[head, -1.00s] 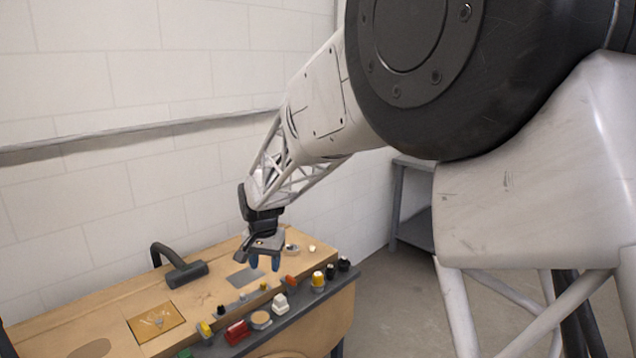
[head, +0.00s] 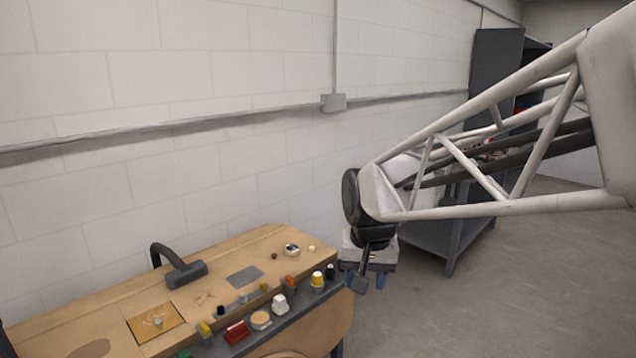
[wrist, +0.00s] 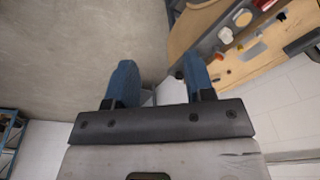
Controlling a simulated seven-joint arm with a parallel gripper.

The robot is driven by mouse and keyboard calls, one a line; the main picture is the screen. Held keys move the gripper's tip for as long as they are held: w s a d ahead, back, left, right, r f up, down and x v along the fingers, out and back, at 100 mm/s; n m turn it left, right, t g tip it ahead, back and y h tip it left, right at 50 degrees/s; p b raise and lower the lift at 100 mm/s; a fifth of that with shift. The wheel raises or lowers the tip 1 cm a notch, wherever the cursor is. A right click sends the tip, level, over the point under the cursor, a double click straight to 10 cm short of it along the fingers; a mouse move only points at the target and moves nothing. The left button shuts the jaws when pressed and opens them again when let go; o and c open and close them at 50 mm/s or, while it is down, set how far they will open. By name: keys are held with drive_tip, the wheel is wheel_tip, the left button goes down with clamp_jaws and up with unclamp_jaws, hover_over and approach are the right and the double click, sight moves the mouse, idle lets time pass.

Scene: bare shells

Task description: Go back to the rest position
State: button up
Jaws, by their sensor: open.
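My gripper (head: 367,282) hangs just past the right end of the wooden workbench in the head view, pointing down. In the wrist view its two blue fingers (wrist: 160,80) stand apart with nothing between them. The gripper is open and empty. The fingertips are seen against the concrete floor and the bench edge.
The workbench (head: 100,310) carries a dark lamp-like arm (head: 185,275), a yellow plate (head: 156,322) and a front rail with several small parts, among them a red block (head: 237,332). A grey shelf unit (head: 495,65) stands at the back right. The floor (head: 520,290) at right is clear.

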drive_tip(key=s+d+f, duration=0.1)
drive_tip(key=s+d, duration=0.4)
drive_tip(key=s, duration=0.5)
drive_tip(key=s+d+f, duration=0.1)
drive_tip(key=s+d, duration=0.3)
drive_tip(key=s, duration=0.5)
drive_tip(key=shift+s+d+n+t, duration=0.4)
drive_tip(key=shift+f, duration=0.1)
